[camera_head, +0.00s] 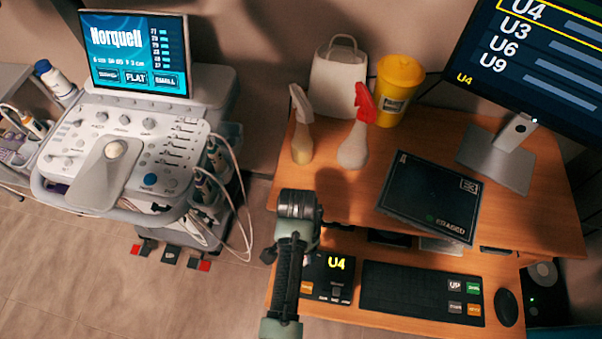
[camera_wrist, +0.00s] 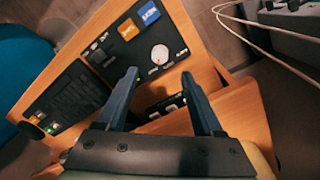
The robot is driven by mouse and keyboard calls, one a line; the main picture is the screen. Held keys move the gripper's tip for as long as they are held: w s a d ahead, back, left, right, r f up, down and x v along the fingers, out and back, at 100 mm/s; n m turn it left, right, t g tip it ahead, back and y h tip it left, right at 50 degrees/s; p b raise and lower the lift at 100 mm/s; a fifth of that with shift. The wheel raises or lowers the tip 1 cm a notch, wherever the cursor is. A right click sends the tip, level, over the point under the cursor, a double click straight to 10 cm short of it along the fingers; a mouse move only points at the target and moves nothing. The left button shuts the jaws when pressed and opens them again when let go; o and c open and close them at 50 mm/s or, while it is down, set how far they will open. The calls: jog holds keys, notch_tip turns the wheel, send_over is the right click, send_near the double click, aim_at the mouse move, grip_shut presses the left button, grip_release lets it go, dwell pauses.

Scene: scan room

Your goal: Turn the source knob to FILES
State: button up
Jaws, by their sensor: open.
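The source knob (camera_wrist: 160,54) is a round pale dial on a dark control panel (camera_wrist: 108,52) in the wrist view. Small marks surround it; I cannot read them or tell its setting. My gripper (camera_wrist: 160,73) is open and empty, its two dark blue fingers spread on either side below the knob in the picture. I see no contact with the knob. In the camera_head view the panel (camera_head: 318,296) shows a yellow U4 on its display (camera_head: 338,263), and my arm covers part of it.
A black keyboard (camera_head: 400,288) and mouse (camera_head: 506,307) lie right of the panel. A tilted black tablet marked ERASED (camera_head: 427,197), two spray bottles (camera_head: 355,135), a yellow bin (camera_head: 397,90) and a monitor (camera_head: 545,60) occupy the desk. An ultrasound cart (camera_head: 130,160) with hanging cables stands left.

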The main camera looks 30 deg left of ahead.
jog(key=shift+a+r, duration=0.1)
jog(key=shift+r, duration=2.2)
